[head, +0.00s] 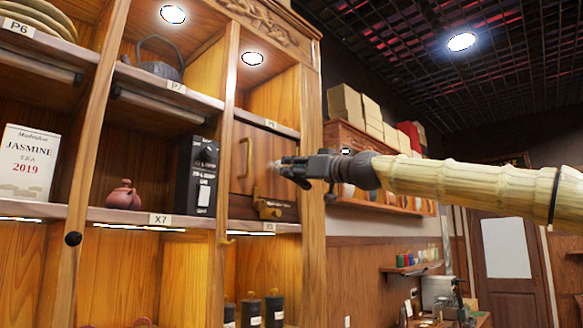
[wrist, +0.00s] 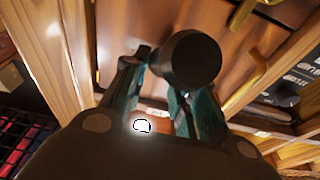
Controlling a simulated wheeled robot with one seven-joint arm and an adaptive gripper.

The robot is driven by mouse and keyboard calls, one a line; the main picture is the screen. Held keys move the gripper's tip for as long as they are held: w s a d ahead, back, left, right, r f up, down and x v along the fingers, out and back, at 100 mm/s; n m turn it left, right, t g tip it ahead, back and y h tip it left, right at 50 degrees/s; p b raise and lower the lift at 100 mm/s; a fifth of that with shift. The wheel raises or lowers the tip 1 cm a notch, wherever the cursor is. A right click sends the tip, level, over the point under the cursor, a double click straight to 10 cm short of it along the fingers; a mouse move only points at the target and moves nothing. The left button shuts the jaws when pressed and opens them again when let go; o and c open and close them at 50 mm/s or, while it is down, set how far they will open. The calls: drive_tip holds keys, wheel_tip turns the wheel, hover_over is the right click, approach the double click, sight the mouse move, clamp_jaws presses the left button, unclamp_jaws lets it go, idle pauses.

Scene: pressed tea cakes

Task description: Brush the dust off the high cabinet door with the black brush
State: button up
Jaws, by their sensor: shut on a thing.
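The high cabinet door (head: 273,142) is a brown wooden panel with a vertical brass handle (head: 246,158), in the upper right bay of the cabinet. It also fills the top of the wrist view (wrist: 140,22). My gripper (head: 284,170) is in front of the door, right of the handle, reaching in from the right. In the wrist view its teal fingers (wrist: 160,90) are shut on the black brush (wrist: 191,60), whose round dark end faces the camera. A small pale patch shows at the gripper's tip; I cannot tell whether it is dust or bristles. Contact with the door is unclear.
A brass latch-like piece (head: 274,210) sits below the door. The cabinet's right post (head: 311,150) is close to my gripper.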

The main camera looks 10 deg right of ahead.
drive_tip(key=shift+w+d+r, duration=0.1)
drive_tip(key=w+d+p, duration=0.1)
drive_tip(key=w+d, duration=0.2)
drive_tip(key=d, duration=0.2)
drive_tip(key=shift+w+p, duration=0.25)
drive_tip(key=shift+p, duration=0.1)
idle(0.4)
drive_tip(key=s+a+b, duration=0.4)
drive_tip(key=s+a, duration=0.1)
drive_tip(key=a, duration=0.3)
drive_tip(key=shift+s+a, duration=0.15)
drive_tip(key=shift+s, duration=0.15)
idle(1.1)
